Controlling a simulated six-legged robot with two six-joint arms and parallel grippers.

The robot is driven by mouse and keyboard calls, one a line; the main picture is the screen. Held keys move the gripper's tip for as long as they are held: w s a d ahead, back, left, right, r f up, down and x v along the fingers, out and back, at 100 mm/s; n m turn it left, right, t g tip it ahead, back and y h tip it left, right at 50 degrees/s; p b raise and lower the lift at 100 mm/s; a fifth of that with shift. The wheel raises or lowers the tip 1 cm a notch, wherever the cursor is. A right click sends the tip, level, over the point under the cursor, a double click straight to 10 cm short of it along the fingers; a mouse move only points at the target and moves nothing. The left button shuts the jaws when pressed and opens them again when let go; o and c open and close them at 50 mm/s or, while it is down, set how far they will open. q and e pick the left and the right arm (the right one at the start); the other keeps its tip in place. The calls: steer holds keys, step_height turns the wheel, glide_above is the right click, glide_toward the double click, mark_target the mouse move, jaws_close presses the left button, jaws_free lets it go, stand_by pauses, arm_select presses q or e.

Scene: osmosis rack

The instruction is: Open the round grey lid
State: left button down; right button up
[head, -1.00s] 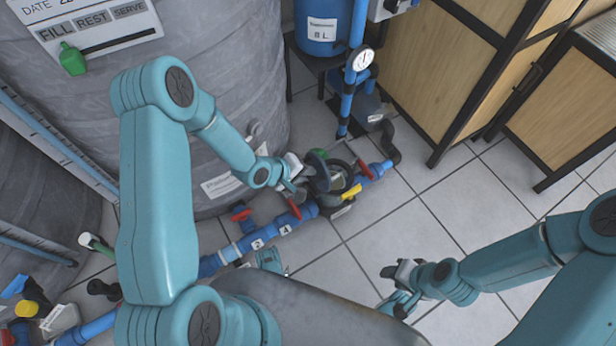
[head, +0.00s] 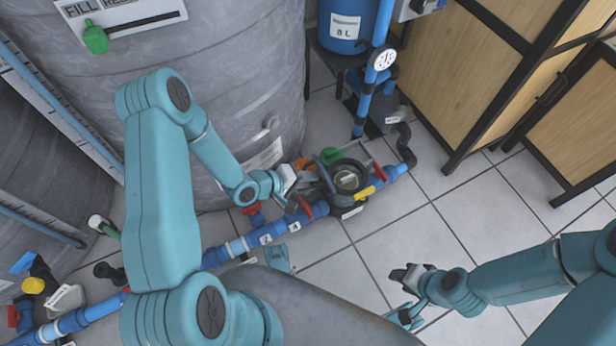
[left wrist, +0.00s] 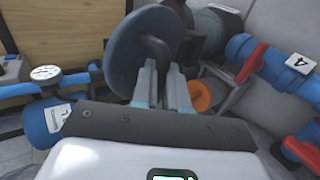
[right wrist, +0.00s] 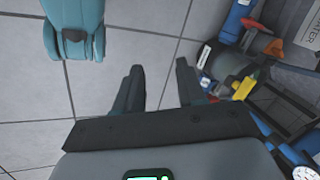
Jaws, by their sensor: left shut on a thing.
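The round grey lid (head: 326,178) stands tilted up on edge at the left side of a dark round housing (head: 361,180) on the blue pipe. The housing's opening shows in the head view, with a pale part inside. In the left wrist view the lid (left wrist: 127,47) is a large grey disc with a dark arched handle (left wrist: 155,47). My left gripper (head: 300,194) is shut on this handle, which sits between its fingertips in the left wrist view (left wrist: 160,72). My right gripper (head: 400,291) is open and empty above the floor; its parted fingers show in the right wrist view (right wrist: 160,68).
A blue pipe (head: 235,249) with red valve handles (head: 320,208) and a yellow handle (head: 364,193) runs past the housing. A large grey tank (head: 220,90) stands behind my left arm. A wooden cabinet (head: 450,70) stands at the right. Tiled floor (head: 450,215) is clear in front.

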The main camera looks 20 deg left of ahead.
arm_select(q)
steer(key=shift+s+d+f, duration=0.2)
steer(key=shift+s, duration=0.05)
steer(key=c, duration=1.2)
jaws_free()
steer(key=shift+o, duration=0.3)
steer(key=shift+w, duration=0.1)
steer(key=shift+a+r, duration=0.1)
steer(key=shift+a, duration=0.05)
